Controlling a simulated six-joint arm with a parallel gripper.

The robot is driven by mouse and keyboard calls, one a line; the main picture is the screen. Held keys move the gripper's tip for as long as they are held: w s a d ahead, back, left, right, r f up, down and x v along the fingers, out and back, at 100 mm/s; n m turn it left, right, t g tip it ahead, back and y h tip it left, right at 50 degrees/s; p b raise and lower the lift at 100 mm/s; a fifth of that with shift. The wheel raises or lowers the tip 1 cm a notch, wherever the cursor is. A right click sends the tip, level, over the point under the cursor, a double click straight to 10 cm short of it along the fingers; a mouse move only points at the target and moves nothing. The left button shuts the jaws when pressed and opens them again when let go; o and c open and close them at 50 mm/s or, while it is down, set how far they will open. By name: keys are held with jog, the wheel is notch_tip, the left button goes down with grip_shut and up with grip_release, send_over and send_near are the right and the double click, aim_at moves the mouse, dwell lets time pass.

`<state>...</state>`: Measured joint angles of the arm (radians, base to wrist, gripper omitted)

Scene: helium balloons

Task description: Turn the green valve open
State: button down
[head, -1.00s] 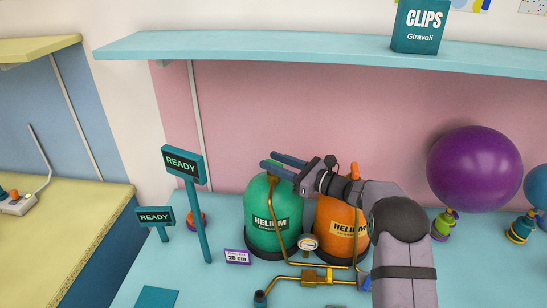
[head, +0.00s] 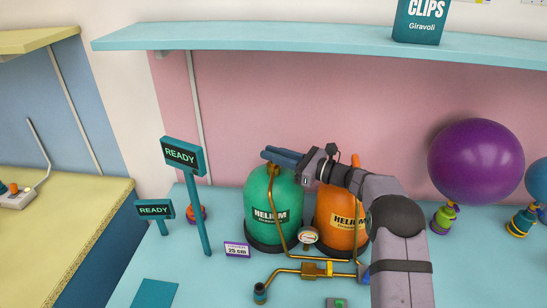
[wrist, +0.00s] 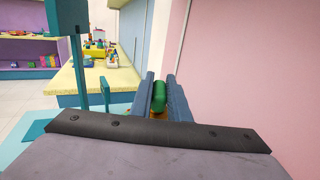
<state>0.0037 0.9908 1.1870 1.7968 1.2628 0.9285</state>
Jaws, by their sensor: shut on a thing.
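The green helium tank (head: 257,207) stands upright on the teal table. Its green valve handle (wrist: 159,96) shows in the wrist view, upright between the two blue fingers. My gripper (head: 270,153) is over the top of the green tank, reaching in from the right. In the wrist view my gripper (wrist: 160,82) is shut on the green valve, one finger on each side. In the head view the fingers hide the valve, so I cannot tell how far it is turned.
An orange helium tank (head: 331,208) stands close on the right, under my wrist. Brass pipework with a gauge (head: 308,236) runs in front. READY signs (head: 181,155) stand left. A purple balloon (head: 476,160) is at right, a shelf (head: 300,38) above.

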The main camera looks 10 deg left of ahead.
jog(key=shift+g, duration=0.3)
jog(key=c, duration=1.7)
grip_release()
jog(key=b+v, duration=0.3)
jog(key=v, duration=0.2)
jog(key=shift+s+d+f+b, duration=0.1)
jog(key=shift+d+f+b, duration=0.05)
jog(key=shift+d+b, duration=0.2)
jog(key=shift+v, duration=0.85)
